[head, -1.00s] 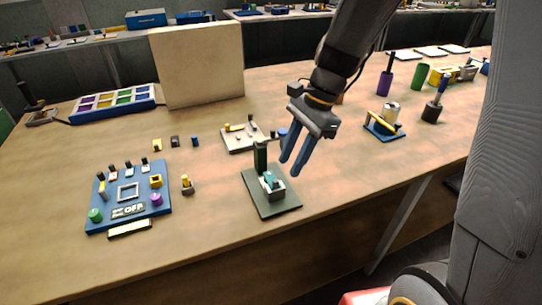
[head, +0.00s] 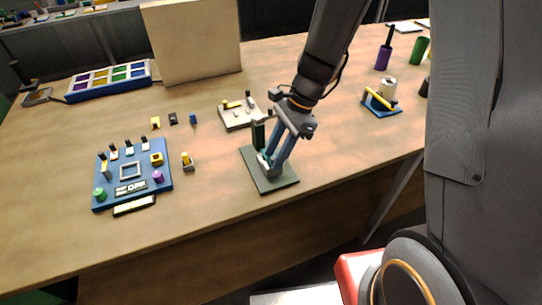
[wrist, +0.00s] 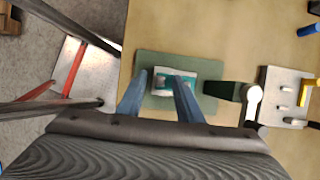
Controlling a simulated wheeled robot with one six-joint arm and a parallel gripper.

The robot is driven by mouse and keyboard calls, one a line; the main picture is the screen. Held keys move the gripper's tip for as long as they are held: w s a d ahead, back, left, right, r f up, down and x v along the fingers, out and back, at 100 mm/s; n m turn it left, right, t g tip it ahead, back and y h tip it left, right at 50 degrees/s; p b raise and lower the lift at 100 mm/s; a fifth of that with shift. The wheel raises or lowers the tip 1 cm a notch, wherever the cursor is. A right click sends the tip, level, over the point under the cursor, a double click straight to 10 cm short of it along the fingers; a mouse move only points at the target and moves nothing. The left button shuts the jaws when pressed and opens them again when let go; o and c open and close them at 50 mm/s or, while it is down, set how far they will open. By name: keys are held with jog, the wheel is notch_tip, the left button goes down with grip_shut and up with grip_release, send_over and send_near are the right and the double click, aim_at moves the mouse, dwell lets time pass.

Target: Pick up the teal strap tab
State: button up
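The teal strap tab (wrist: 176,84) shows in the wrist view on a small light grey block (wrist: 163,91), which sits on a dark green plate (head: 280,183). In the head view my fingers mostly hide the tab. My gripper (head: 272,160) points down at the block, with its blue fingers apart. In the wrist view my gripper (wrist: 158,80) has one finger left of the block and the other crossing in front of the tab. I cannot tell whether the fingers touch the tab.
A dark green post (head: 258,134) stands on the plate, close beside my gripper. A pale fixture board (head: 238,116) lies behind it. A blue board (head: 132,176) with several parts lies to the left. The wood table is clear in front.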

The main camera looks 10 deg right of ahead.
jog(key=shift+c, duration=0.5)
grip_shut()
